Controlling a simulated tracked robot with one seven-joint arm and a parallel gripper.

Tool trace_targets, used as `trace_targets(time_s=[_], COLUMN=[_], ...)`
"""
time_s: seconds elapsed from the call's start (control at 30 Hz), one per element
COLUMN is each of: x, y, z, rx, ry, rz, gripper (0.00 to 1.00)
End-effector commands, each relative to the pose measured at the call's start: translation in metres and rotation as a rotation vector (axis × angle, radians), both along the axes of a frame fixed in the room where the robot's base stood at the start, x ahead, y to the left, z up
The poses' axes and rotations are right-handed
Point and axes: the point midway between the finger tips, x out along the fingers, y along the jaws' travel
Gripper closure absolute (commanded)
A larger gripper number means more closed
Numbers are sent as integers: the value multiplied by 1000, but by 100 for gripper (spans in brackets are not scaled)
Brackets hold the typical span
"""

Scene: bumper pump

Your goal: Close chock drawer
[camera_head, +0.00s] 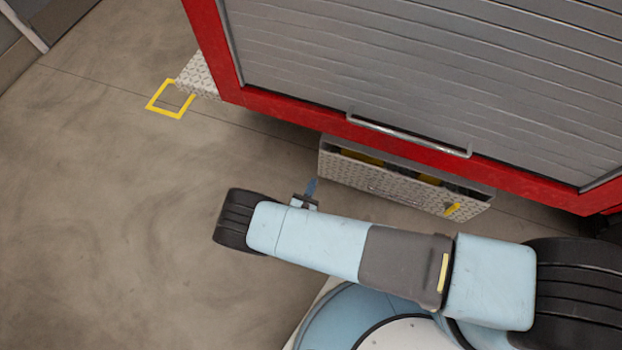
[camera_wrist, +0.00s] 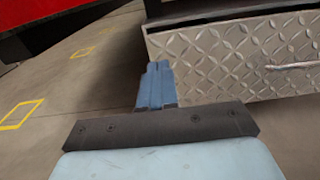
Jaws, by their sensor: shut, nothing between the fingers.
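The chock drawer (camera_head: 390,185) is a diamond-plate metal drawer below the red vehicle body. It stands out from under the body, with its top open and yellow things (camera_head: 362,157) inside. In the wrist view its patterned front (camera_wrist: 225,60) fills the upper right, with a bar handle (camera_wrist: 292,66) at the right edge. My gripper (camera_head: 311,186) is shut and empty, just left of the drawer's left end. In the wrist view my blue fingers (camera_wrist: 157,80) are together and overlap the drawer front's left edge. I cannot tell whether they touch it.
A grey roller shutter (camera_head: 420,70) with a bar handle (camera_head: 410,135) is above the drawer. A diamond-plate step (camera_head: 197,75) juts out at the left, beside a yellow floor square (camera_head: 170,99). The concrete floor left of my arm is clear.

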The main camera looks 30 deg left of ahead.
Motion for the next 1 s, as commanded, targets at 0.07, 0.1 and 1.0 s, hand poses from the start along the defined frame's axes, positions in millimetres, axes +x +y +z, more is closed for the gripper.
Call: trace_targets(time_s=[0.07, 0.1, 1.0], x=[16, 23, 112], y=[3, 4, 24], z=[0, 0, 0], rx=[0, 0, 0], ry=[-1, -1, 1], rz=[-4, -4, -7], gripper=[100, 100, 100])
